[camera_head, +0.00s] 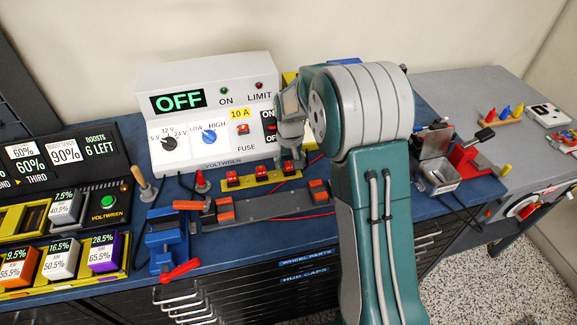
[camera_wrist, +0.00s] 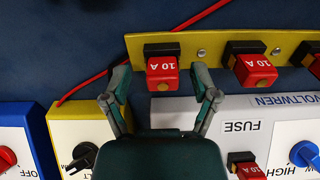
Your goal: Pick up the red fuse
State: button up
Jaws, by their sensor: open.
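Several red fuses marked 10 A stand in black holders on a yellow strip (camera_head: 246,181) in front of the grey power-supply box. In the wrist view, the end red fuse (camera_wrist: 162,73) lies between the fingertips of my gripper (camera_wrist: 160,82), with gaps on both sides. My gripper is open and empty. In the head view, my gripper (camera_head: 290,152) is over the right end of the strip, by the rightmost fuse (camera_head: 288,168). How far the fingertips are above the fuse is unclear. Another red fuse (camera_head: 243,128) sits in the box's FUSE slot, also seen in the wrist view (camera_wrist: 244,166).
The power-supply box (camera_head: 165,80) reads OFF and stands close behind the strip. A red cable (camera_wrist: 88,84) runs beside the strip. A grey bar with orange blocks (camera_head: 270,207) and a blue vise (camera_head: 165,240) are in front. A metal box and red clamp (camera_head: 465,160) stand right.

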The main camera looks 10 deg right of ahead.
jog(key=shift+d, duration=0.25)
jog(key=shift+a, duration=0.1)
jog(key=c, duration=0.4)
jog(key=shift+a, duration=0.45)
jog(key=c, duration=0.5)
jog(key=shift+d, duration=0.2)
